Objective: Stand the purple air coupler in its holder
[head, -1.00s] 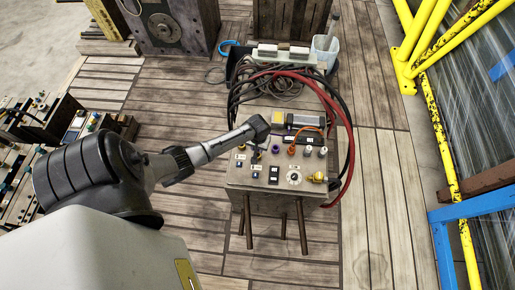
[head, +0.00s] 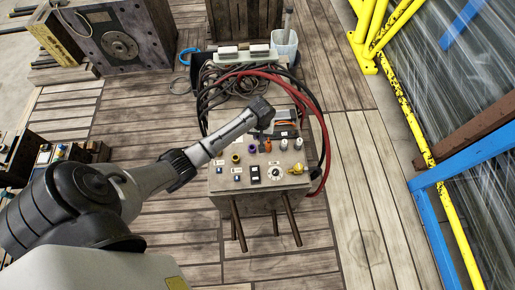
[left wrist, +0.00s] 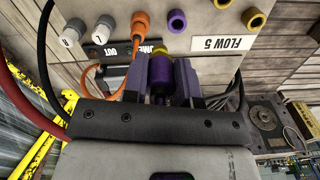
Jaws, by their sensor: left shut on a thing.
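My left gripper (left wrist: 160,78) is shut on the purple air coupler (left wrist: 161,72), which has a yellowish band, in the left wrist view. In the head view my left gripper (head: 262,125) is over the panel box, and the held coupler is hard to make out there. A purple round fitting (left wrist: 177,20), which looks like the matching holder, stands on the panel; it also shows in the head view (head: 252,149). In the wrist view the held coupler is apart from it. My right gripper is out of view.
An orange fitting (left wrist: 140,22) with an orange hose, white fittings (left wrist: 102,27) and yellow fittings (left wrist: 254,18) flank the purple one. Red and black hoses (head: 318,120) loop behind and beside the panel box (head: 220,183). Yellow rails (head: 372,40) stand at the right.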

